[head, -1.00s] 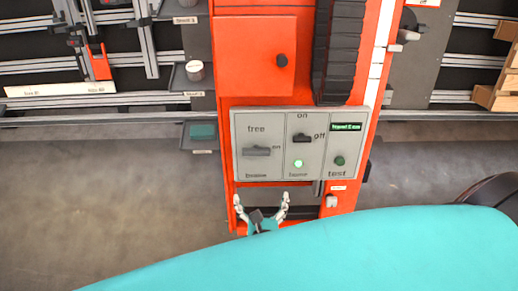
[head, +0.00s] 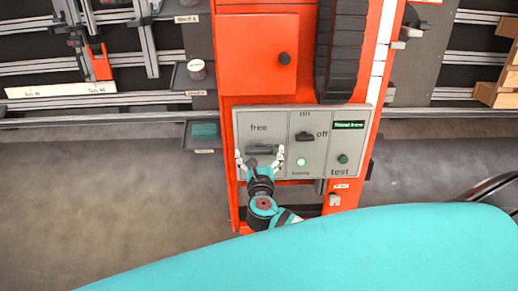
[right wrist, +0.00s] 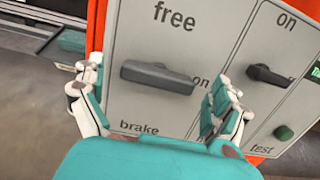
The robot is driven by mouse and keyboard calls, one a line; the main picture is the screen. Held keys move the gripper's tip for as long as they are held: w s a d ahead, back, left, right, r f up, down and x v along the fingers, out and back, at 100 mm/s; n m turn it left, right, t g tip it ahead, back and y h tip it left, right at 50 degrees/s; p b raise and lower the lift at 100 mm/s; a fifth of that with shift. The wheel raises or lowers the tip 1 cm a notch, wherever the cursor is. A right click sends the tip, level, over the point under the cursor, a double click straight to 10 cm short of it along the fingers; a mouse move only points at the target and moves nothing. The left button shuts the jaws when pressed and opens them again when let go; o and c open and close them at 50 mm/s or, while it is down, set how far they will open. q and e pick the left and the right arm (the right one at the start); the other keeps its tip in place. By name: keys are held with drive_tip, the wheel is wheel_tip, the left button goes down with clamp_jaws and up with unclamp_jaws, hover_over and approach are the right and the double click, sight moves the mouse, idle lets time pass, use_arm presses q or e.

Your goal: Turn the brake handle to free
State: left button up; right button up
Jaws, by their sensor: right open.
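The brake handle (right wrist: 158,77) is a dark grey bar on the grey control panel (head: 270,115). It lies roughly horizontal, pointing toward "on", with "free" above it and "brake" below. In the head view the brake handle (head: 263,150) is partly covered by my right gripper (head: 260,158). My right gripper is open, with one finger on each side of the handle; in the right wrist view the gripper (right wrist: 155,100) shows a gap between each finger and the handle. I cannot tell whether it touches. My left gripper is not in view.
To the right on the panel are an on/off switch (head: 305,136), a lit green lamp (head: 301,162), a green test button (head: 343,158) and a small display (head: 349,125). An orange cabinet door (head: 258,54) is above. Shelves with rails stand on both sides.

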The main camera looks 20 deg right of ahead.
drive_tip(key=shift+x, duration=1)
drive_tip(key=c, duration=1.1)
drive_tip(key=shift+o, duration=0.2)
